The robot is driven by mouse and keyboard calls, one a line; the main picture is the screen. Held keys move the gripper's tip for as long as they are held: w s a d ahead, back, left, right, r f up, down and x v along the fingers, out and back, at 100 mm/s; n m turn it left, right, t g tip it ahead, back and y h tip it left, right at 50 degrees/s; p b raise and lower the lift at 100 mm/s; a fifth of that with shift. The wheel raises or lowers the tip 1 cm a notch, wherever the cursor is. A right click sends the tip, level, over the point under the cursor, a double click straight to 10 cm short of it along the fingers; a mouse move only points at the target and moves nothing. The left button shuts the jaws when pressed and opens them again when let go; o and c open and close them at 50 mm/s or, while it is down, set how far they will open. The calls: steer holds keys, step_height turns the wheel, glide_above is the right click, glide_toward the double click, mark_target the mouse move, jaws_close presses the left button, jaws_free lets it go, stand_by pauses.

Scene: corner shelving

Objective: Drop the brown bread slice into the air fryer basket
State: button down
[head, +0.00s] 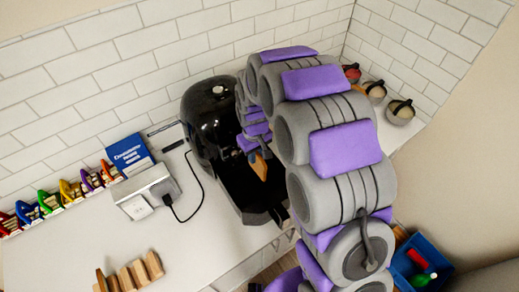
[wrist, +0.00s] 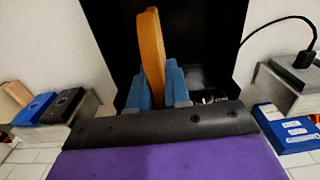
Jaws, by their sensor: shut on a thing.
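The brown bread slice (wrist: 152,50) stands on edge between the blue fingers of my gripper (wrist: 158,88) in the wrist view. My gripper is shut on it. In the head view the slice (head: 260,166) shows as a small brown piece over the air fryer's open black basket (head: 246,205). The black air fryer (head: 208,115) stands against the tiled wall, and its basket is pulled out toward the front. In the wrist view the dark basket (wrist: 205,25) lies behind and around the slice. My arm hides part of the basket in the head view, and I cannot tell how far above its floor the slice is.
A white box (head: 147,190) with a black cable and a blue book (head: 130,155) stand left of the fryer. A wooden rack (head: 130,274) is at the front left. Colored items line the wall. A blue bin (head: 421,262) is at the lower right. Open counter lies left of the basket.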

steer(key=shift+d+f, duration=0.2)
steer(key=shift+f, duration=0.75)
steer(key=c, duration=1.4)
jaws_free()
steer(key=shift+d, duration=0.5)
steer(key=shift+o, duration=1.7)
steer(key=shift+a, duration=0.25)
steer(key=shift+o, duration=0.3)
steer(key=shift+a, duration=0.85)
steer(key=shift+d+r, duration=0.25)
steer(key=shift+r, duration=0.15)
step_height(320, 180, up, 16)
steer(key=r, duration=0.1)
steer(key=s+d+f+m+b, duration=0.2)
steer(key=s+d, duration=0.3)
steer(key=s, duration=0.6)
steer(key=s+d+f+m+g+b, duration=0.1)
steer(key=s+d+f+b, duration=0.3)
steer(key=s, duration=0.7)
steer(key=s+d+f+m+b, duration=0.3)
steer(key=s+d, duration=0.3)
steer(key=s, duration=0.5)
steer(key=shift+d+m+g+b, duration=0.35)
steer(key=shift+m+g+b, duration=0.05)
steer(key=shift+b, duration=0.2)
